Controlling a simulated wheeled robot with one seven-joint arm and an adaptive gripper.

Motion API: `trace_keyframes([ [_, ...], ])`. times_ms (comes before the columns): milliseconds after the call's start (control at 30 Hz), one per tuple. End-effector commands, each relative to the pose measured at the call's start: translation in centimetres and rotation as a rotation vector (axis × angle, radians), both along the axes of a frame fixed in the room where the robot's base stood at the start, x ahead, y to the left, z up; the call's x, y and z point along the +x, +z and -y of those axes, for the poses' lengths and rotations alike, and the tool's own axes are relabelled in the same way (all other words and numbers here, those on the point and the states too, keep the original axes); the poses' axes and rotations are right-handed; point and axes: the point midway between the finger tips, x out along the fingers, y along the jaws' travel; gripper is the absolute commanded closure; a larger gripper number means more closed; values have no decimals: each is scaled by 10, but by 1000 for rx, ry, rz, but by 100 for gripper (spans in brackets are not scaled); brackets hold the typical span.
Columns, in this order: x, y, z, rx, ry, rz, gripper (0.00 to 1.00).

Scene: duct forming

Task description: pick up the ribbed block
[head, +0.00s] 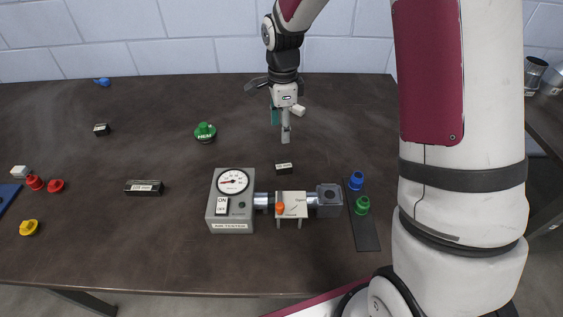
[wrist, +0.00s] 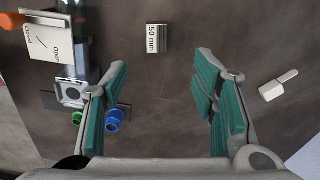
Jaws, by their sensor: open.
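My gripper (head: 280,123) is open and empty above the back middle of the dark table. In the wrist view its teal-padded fingers (wrist: 161,92) are spread wide, with bare table between them. A small black block labelled 50 mm (wrist: 156,39) lies ahead of the fingertips, apart from them. A small labelled black block (head: 284,168) lies in front of my gripper in the head view. Other labelled black blocks lie at the left, one longer (head: 143,188) and one farther back (head: 101,129). I cannot make out ribs on any block, so which one is ribbed is unclear.
A grey tester (head: 232,200) with gauge and pipe fixture stands at the front middle. Blue (head: 356,181) and green (head: 362,205) caps stand right of it on a dark strip. A green knob (head: 205,132) stands left of my gripper. A white piece (wrist: 280,85) lies beyond the right finger.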

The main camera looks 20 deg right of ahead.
Motion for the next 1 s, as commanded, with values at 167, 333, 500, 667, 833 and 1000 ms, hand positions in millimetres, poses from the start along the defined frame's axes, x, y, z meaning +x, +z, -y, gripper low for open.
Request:
trace_keyframes([
  [167,-2,-30,0,2,-3,-7,47],
  [333,-2,-61,0,2,-2,-6,47],
  [500,-1,-79,0,1,-2,-2,47],
  [667,-2,-87,0,1,-1,-3,47],
  [833,-7,-108,1,3,-3,-5,47],
  [1000,-6,-128,1,1,-1,-3,47],
])
